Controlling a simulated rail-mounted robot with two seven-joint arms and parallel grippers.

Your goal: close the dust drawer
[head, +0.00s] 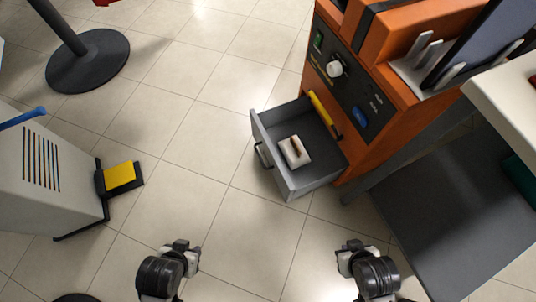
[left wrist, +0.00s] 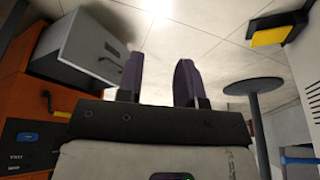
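The grey dust drawer (head: 318,183) is pulled out of the lower front of the orange machine (head: 400,88). Its dark handle (head: 262,156) is on the front panel, facing left in the head view. A whitish block with a brown strip (head: 295,151) lies inside the drawer. In the left wrist view the drawer (left wrist: 85,45) shows at upper left with its handle. My left gripper (head: 184,249) is low in the head view, apart from the drawer; its fingers (left wrist: 160,82) are spread and empty. My right gripper (head: 352,249) is below and right of the drawer, its fingers unclear.
A yellow bar (head: 322,114) is at the drawer's back. A grey table (head: 450,210) stands right of the drawer. A pale cabinet (head: 45,180) with a yellow pedal (head: 119,175) is at left. A round black base (head: 88,62) stands behind. Tiled floor before the drawer is clear.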

